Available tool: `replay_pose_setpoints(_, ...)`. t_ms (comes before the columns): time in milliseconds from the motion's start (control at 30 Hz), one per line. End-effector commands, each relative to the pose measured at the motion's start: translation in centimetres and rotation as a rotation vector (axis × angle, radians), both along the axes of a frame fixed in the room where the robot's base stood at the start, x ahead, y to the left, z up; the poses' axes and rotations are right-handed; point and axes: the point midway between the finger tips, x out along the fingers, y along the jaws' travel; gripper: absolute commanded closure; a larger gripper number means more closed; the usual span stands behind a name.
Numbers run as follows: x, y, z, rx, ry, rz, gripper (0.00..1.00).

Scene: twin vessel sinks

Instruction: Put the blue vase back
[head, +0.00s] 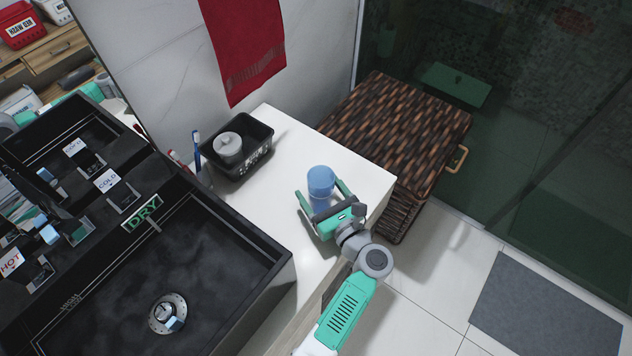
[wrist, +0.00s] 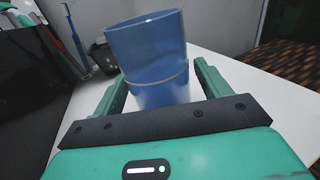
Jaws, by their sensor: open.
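The blue vase (head: 321,184) stands on the white counter near its right end. It has a wider upper part and a pale ring below it. My gripper (head: 322,193) is open, with one finger on each side of the vase. In the wrist view the vase (wrist: 150,55) stands between the two fingers of my gripper (wrist: 155,85), with a gap visible at the right finger; contact at the left finger is unclear. The base of the vase is hidden behind the gripper's palm in the wrist view.
A black basket (head: 237,160) with a grey round container (head: 229,148) stands at the back of the counter. Toothbrushes (head: 197,150) stand beside the black sink (head: 190,260). A woven hamper (head: 400,130) stands beyond the counter's right edge. Clear counter (head: 265,205) lies between basket and vase.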

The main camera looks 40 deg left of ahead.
Motion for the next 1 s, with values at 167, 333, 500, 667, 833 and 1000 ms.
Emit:
replay_pose_setpoints(167, -1.2, -4.8, 0.4, -0.001, 0.001, -0.005, 0.24)
replay_pose_setpoints(333, -2.1, -8.0, 0.2, 0.000, 0.001, -0.003, 0.24)
replay_pose_setpoints(500, -2.5, -9.4, 0.1, 0.000, -0.001, -0.001, 0.24)
replay_pose_setpoints(667, -2.6, -9.6, 0.0, 0.000, -0.001, -0.001, 0.24)
replay_pose_setpoints(833, -2.6, -9.6, 0.0, 0.000, -0.001, -0.001, 0.24)
replay_pose_setpoints(1000, 0.5, -10.3, 4.0, -0.209, -0.310, -0.049, 0.24)
